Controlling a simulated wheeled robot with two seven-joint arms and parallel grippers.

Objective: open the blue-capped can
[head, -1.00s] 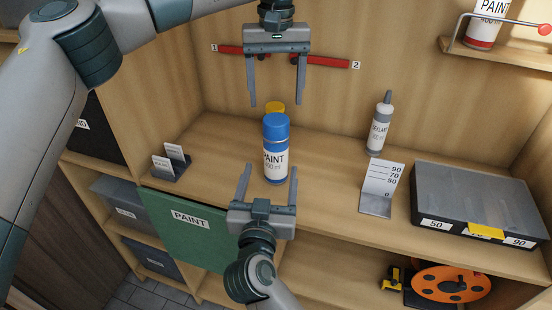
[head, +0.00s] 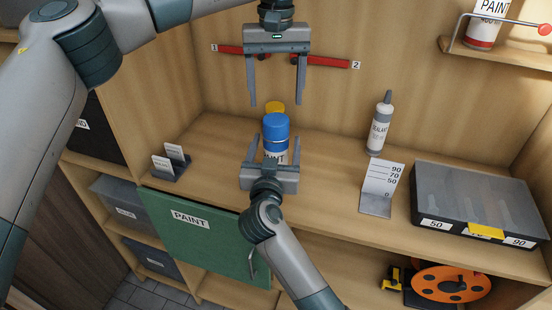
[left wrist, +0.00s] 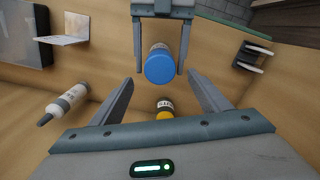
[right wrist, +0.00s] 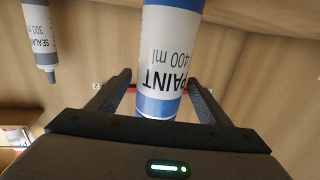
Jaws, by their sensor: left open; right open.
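The blue-capped can (head: 275,128) stands upright on the bench, white with a PAINT label. My right gripper (head: 266,145) reaches in from the front at can height, its open fingers on either side of the can. In the right wrist view the can body (right wrist: 168,50) appears upside down between the fingers, with no clear contact. My left gripper (head: 278,104) hangs above and behind the can, fingers pointing down, open and empty. In the left wrist view the blue cap (left wrist: 160,67) lies beyond its fingertips, flanked by the right gripper's fingers.
A yellow-capped can (head: 275,107) stands just behind. A sealant bottle (head: 380,128), a marked card stand (head: 382,188) and a lidded organizer case (head: 475,200) are to the right. A small card holder (head: 172,165) is at left. A red tool rail (head: 325,62) is on the back wall.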

